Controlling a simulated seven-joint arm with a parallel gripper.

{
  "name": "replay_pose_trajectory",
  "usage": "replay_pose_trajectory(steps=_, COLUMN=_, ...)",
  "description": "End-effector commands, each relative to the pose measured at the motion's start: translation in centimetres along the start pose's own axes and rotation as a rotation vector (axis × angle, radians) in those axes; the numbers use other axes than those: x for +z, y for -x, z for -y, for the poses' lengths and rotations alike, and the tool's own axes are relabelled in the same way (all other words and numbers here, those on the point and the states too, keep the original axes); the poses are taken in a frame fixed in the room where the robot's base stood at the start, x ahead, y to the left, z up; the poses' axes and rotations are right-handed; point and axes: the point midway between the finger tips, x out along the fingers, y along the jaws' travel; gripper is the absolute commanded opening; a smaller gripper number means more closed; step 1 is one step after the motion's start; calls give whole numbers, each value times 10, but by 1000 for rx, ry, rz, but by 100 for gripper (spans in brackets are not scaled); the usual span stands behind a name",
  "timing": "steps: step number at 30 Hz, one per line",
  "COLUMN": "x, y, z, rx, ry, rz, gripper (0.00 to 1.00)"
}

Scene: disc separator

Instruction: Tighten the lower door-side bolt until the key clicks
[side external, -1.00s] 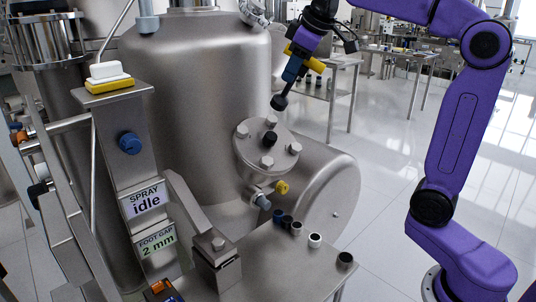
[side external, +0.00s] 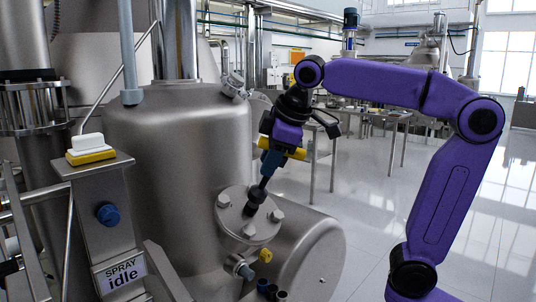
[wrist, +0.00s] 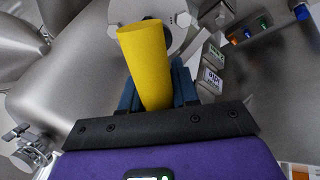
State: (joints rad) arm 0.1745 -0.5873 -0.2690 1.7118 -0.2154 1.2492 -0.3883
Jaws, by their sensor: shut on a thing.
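My gripper (side external: 271,162) is shut on a key with a yellow crossbar handle (side external: 283,149) and a dark shaft (side external: 259,190). The key slants down to the left. Its dark socket end overlaps the round steel flange (side external: 233,225), near the middle. I cannot tell whether it touches a bolt or the dark centre. Bolts show at the flange's left (side external: 223,200), right (side external: 277,215) and bottom (side external: 249,231); the key hides the upper part. In the wrist view the yellow handle (wrist: 146,65) stands between the blue fingers and covers part of the flange (wrist: 158,10).
A large steel vessel (side external: 175,160) stands left of the flange. A post (side external: 103,215) carries a blue knob (side external: 108,214) and a label reading "SPRAY idle" (side external: 122,275). A yellow fitting (side external: 265,256) sits below the flange. Open floor lies to the right.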

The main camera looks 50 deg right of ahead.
Motion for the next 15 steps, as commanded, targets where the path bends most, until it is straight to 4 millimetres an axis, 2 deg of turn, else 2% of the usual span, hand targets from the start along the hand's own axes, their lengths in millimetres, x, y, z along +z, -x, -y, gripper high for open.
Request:
replay_pose_trajectory(steps=1, x=0, y=3, z=16, rx=1, ry=58, rz=-3, gripper=0)
replay_pose_trajectory(steps=3, x=2, y=4, z=33, rx=6, ry=124, rz=0, gripper=0)
replay_pose_trajectory(steps=6, x=4, y=5, z=48, rx=12, ry=187, rz=1, gripper=0)
replay_pose_trajectory(steps=9, x=6, y=5, z=55, rx=17, ry=219, rz=3, gripper=0)
replay_pose_trajectory(steps=15, x=6, y=5, z=56, rx=18, ry=223, rz=4, gripper=0)
